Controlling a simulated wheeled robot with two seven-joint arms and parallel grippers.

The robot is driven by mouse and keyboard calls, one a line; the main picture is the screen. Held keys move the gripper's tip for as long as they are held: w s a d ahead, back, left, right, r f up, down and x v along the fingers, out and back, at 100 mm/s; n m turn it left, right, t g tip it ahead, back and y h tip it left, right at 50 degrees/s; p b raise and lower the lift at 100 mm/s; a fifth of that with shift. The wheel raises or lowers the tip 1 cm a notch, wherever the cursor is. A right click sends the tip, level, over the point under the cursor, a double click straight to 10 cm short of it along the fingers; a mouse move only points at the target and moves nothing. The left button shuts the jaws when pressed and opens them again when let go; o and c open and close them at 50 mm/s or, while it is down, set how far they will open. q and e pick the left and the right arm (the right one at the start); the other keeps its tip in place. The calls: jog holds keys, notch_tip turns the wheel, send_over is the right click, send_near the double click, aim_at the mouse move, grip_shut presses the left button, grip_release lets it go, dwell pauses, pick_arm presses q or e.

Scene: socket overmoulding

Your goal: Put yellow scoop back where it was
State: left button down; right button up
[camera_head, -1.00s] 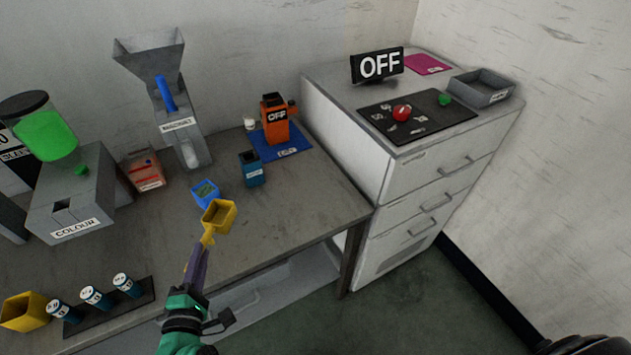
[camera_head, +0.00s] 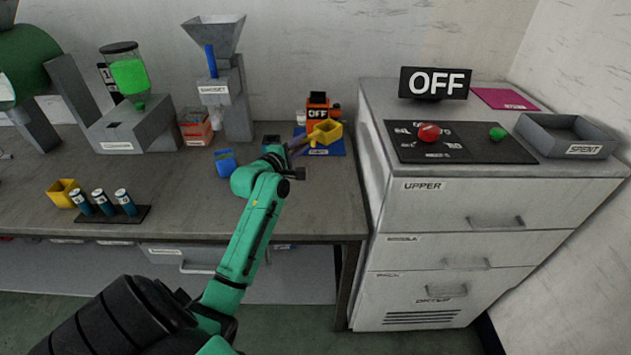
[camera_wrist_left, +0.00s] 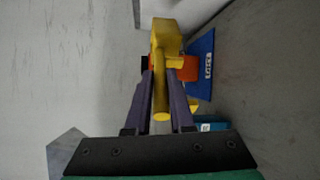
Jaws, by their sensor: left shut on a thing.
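The yellow scoop (camera_head: 325,132) is held in my left gripper (camera_head: 300,144), in front of the orange OFF machine and above the blue mat. In the left wrist view the purple fingers of my left gripper (camera_wrist_left: 160,80) are shut on the handle of the yellow scoop (camera_wrist_left: 165,32), whose cup points away from the wrist. A yellow open box (camera_head: 63,193) stands on the bench at left. A blue scoop-like container (camera_head: 225,162) sits to the left of my left wrist. My right gripper is out of view.
The orange OFF machine (camera_head: 317,112) stands on the blue mat (camera_head: 336,147). A hopper (camera_head: 225,90) and a colour dispenser (camera_head: 125,130) stand farther left. Several small bottles stand in a black rack (camera_head: 140,214). A drawer cabinet (camera_head: 480,215) is at right. The bench front middle is clear.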

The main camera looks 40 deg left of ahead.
pick_arm(q)
jog(key=f, duration=0.4)
jog(key=f+b, duration=0.1)
jog(key=f, duration=0.7)
jog(key=shift+w+d+f, duration=0.1)
jog(key=shift+d+f, duration=0.1)
jog(key=shift+d, duration=0.1)
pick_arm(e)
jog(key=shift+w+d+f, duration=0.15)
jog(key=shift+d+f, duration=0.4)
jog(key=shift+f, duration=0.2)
pick_arm(q)
jog(key=shift+f, duration=0.1)
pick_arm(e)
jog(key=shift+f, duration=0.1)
pick_arm(q)
jog(key=c, duration=0.8)
grip_release()
jog(key=s, duration=0.4)
jog(key=s+d+r, duration=0.1)
jog(key=s, duration=0.7)
jog(key=shift+d+r, duration=0.25)
jog(key=shift+d, duration=0.15)
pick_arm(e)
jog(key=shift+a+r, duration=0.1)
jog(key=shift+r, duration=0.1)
